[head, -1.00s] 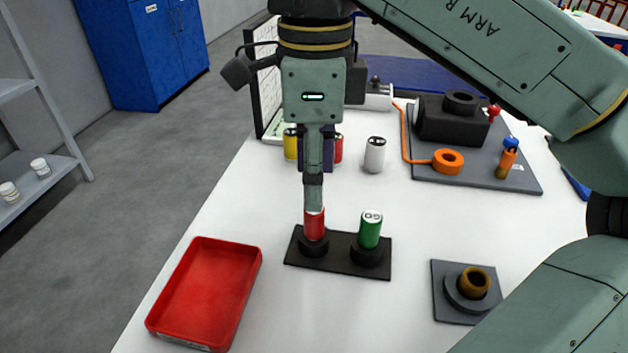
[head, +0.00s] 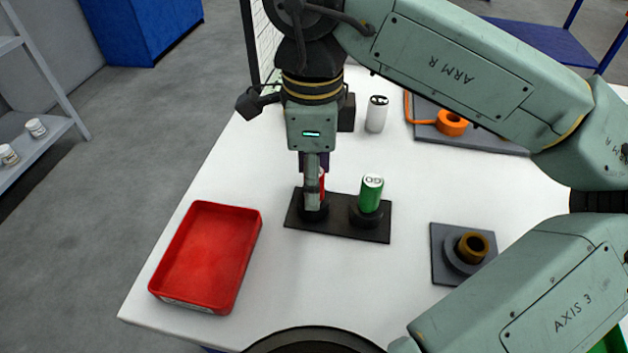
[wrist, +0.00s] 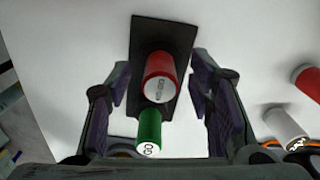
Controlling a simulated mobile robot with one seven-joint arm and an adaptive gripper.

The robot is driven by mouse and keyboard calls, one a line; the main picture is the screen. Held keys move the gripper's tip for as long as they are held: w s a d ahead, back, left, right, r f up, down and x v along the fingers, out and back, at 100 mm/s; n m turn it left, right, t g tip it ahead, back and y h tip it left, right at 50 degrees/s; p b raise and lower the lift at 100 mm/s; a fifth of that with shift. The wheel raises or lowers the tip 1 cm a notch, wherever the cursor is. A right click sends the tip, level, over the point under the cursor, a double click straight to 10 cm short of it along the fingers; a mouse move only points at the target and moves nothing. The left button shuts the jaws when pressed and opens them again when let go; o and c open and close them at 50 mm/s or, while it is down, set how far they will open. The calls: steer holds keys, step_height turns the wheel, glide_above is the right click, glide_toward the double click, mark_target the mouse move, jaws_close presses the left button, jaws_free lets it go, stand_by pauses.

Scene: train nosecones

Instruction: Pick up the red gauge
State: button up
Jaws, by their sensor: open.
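The red gauge (head: 322,184) is a red cylinder upright in the left holder of a black two-place stand (head: 339,226). My gripper (head: 312,203) is pointing down at it, and a finger hides most of it in the head view. In the wrist view the red gauge (wrist: 160,68), with a pale labelled end, shows between the two open fingers of my gripper (wrist: 160,84), with a gap on each side. A green gauge (head: 371,193) stands in the right holder; it also shows in the wrist view (wrist: 149,126).
A red tray (head: 207,255), empty, lies left of the stand. A grey plate with a brown ring (head: 472,247) is at the right. A white can (head: 376,114) stands behind, near an orange coil (head: 451,123). White table is clear between them.

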steer(key=shift+f, duration=0.6)
jaws_close()
